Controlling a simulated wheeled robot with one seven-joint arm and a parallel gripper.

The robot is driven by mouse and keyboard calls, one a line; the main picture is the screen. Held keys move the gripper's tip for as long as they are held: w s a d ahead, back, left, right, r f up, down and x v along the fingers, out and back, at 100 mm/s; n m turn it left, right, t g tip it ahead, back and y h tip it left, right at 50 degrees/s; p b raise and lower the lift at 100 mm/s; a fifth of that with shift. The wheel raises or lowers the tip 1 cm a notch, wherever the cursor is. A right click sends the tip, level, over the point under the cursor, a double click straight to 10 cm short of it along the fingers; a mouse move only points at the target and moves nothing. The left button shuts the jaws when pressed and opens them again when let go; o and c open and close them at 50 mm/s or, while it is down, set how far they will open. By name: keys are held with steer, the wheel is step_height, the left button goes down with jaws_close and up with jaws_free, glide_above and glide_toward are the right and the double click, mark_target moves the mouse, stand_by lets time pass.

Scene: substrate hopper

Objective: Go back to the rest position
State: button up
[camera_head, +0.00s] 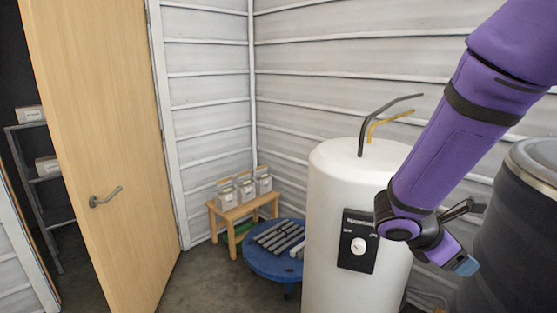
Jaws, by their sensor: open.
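My purple arm reaches down from the upper right, in front of the white cylindrical tank (336,190) and the dark drum.
The dark drum (510,235) stands close at the right. A wooden door (95,130) is open at the left. Some floor (205,285) is clear.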

steer(key=s+a+r+m+t+y, duration=0.2)
steer(key=s+r+m+y, duration=0.3)
steer(key=s+r+m, duration=0.2)
steer(key=s+a+r+m+t+y, duration=0.2)
steer(key=s+r+m+y, duration=0.4)
steer(key=r+m, duration=0.3)
steer(key=shift+s+a+r+m, duration=0.25)
steer(key=shift+s+m, duration=0.45)
steer(key=shift+m, duration=0.3)
